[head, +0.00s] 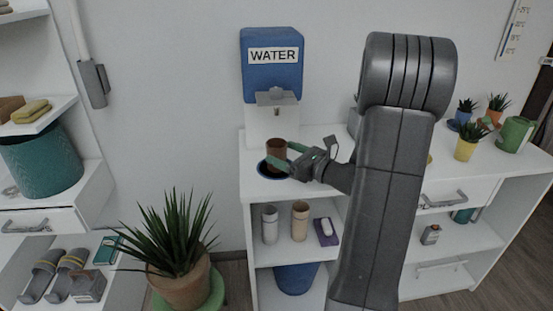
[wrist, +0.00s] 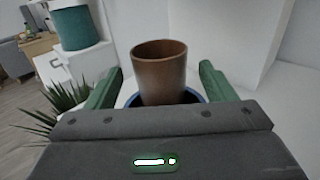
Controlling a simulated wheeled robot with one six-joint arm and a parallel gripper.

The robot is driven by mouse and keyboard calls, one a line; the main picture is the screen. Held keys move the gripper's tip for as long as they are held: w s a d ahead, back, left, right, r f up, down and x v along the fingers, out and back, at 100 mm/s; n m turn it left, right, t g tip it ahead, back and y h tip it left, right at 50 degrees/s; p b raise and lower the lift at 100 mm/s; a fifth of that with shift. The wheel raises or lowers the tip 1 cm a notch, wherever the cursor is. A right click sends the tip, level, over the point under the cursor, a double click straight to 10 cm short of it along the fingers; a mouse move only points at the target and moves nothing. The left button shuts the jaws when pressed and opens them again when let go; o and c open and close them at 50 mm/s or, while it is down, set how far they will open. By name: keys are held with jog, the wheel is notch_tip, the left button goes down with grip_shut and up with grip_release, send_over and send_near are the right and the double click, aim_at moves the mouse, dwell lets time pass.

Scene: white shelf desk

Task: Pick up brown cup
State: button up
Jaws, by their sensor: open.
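The brown cup (head: 277,150) stands upright on the white shelf desk (head: 255,192), below the water dispenser. It rests on a dark blue saucer (head: 263,169). In the wrist view the brown cup (wrist: 158,70) is in the middle, with the blue saucer (wrist: 190,97) partly showing beneath it. My gripper (head: 282,156) reaches in from the right in the head view. Its green fingers are open, one on each side of the cup in the wrist view (wrist: 159,86). Gaps show between the cup and both fingers. The cup's lower part is partly hidden by the gripper body.
The blue and white water dispenser (head: 272,80) stands right behind the cup. A potted spiky plant (head: 182,290) is at the front left. Small potted plants (head: 466,148) and a green watering can (head: 515,134) stand at the right. Bottles (head: 300,220) occupy the shelf below.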

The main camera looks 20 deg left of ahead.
jog(key=x, duration=0.5)
jog(key=shift+a+r+b, duration=0.1)
jog(key=shift+b, duration=0.25)
jog(key=c, duration=1.3)
